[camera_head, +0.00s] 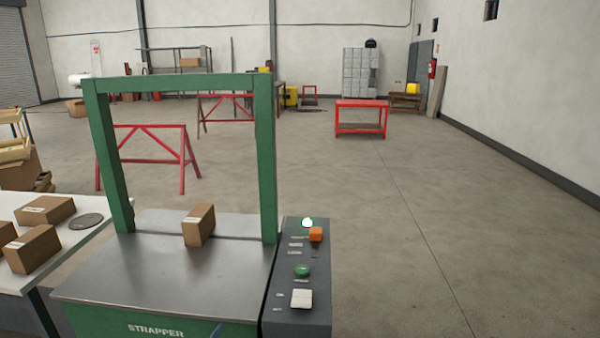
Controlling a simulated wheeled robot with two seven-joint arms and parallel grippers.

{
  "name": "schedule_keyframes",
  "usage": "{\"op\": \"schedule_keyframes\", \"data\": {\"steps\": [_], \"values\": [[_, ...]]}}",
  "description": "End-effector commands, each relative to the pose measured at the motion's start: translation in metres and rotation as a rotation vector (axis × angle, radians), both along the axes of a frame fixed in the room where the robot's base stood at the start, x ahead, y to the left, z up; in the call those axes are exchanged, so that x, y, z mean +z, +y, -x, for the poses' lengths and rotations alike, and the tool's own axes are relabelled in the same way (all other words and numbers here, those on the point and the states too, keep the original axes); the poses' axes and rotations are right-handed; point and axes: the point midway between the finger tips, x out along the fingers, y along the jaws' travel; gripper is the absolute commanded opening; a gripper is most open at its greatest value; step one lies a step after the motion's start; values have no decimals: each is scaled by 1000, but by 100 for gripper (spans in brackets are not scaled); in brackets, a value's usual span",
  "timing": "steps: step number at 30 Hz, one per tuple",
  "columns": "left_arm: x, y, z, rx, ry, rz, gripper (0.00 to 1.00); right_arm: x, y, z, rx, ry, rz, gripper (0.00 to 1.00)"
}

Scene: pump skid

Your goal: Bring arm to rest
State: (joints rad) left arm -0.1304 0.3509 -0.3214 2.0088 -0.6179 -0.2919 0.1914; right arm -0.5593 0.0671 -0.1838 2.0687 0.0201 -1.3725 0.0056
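Neither of my arms nor grippers shows in the head view. In front of me stands a green-framed machine marked STRAPPER (165,285) with a grey metal top. A small brown box (199,225) stands on that top under the green arch (178,84). On the right side of the machine is a dark control panel (294,323).
A white table (62,256) at the left holds several brown boxes (33,249) and a grey disc (86,221). Red trestles (150,128) stand behind the strapper. A red workbench (361,105) stands farther back. The floor (440,220) to the right is clear.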

Motion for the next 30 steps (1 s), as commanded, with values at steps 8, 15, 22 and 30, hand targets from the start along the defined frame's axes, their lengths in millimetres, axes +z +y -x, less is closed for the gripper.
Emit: {"op": "schedule_keyframes", "data": {"steps": [8, 15, 22, 30], "values": [[-151, 23, 106, 306, 581, 189, 87, 0, 0, 0, 0, 0, 0, 36], [-248, 6, 249, 448, 1124, 293, 87, 0, 0, 0, 0, 0, 0, 36], [-277, -16, 342, 474, 1441, 336, 87, 0, 0, 0, 0, 0, 0, 36], [-280, -20, 357, 473, 1497, 340, 87, 0, 0, 0, 0, 0, 0, 36]]}}
